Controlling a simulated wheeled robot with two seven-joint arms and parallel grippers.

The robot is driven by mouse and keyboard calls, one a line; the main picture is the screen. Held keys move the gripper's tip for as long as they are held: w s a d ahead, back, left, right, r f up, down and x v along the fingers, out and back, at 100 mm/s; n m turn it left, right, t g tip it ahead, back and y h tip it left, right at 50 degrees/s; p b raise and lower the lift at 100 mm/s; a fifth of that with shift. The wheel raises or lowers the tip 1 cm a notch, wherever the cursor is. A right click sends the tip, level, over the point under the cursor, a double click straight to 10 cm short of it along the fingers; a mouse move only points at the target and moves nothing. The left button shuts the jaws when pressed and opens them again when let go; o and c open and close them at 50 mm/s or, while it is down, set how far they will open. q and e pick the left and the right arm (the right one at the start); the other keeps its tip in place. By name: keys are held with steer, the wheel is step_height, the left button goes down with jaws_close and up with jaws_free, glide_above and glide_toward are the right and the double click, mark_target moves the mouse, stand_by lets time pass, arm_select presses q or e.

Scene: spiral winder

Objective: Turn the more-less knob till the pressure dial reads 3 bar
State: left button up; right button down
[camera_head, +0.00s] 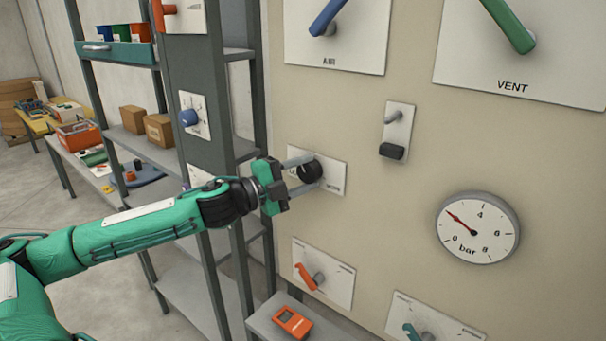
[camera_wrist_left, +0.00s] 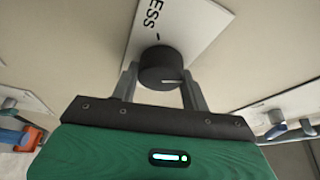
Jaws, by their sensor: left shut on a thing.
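The more-less knob (camera_head: 311,172) is round and black, on a small white plate (camera_head: 333,178) on the beige panel. In the left wrist view the knob (camera_wrist_left: 161,67) shows a pale mark, and the plate reads "ESS". My left gripper (camera_head: 301,173) is shut on the knob, one finger on each side; its fingers also show in the wrist view (camera_wrist_left: 160,84). The pressure dial (camera_head: 478,228) is round and white with "bar" on it. Its red needle points to the upper left, between 0 and 4, at about 2. My right gripper is not in view.
A blue lever (camera_head: 328,18) and a green VENT lever (camera_head: 510,25) are above. A small grey-and-black switch plate (camera_head: 397,131) sits right of the knob. An orange lever (camera_head: 308,277) and a teal lever (camera_head: 418,333) are below. A grey shelf post (camera_head: 238,285) stands close to my left arm.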

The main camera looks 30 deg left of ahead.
arm_select(q)
steer(key=o, duration=1)
steer(key=shift+f, duration=0.1)
steer(key=shift+s+a+f+b, duration=0.2)
steer(key=shift+s+a+b, duration=0.15)
steer(key=shift+b, duration=0.2)
steer(key=shift+b+v, duration=0.85)
steer(key=shift+p+v, duration=1.4)
steer(key=shift+v, duration=4.2)
steer(key=shift+d+r, duration=0.15)
steer(key=shift+r, duration=0.05)
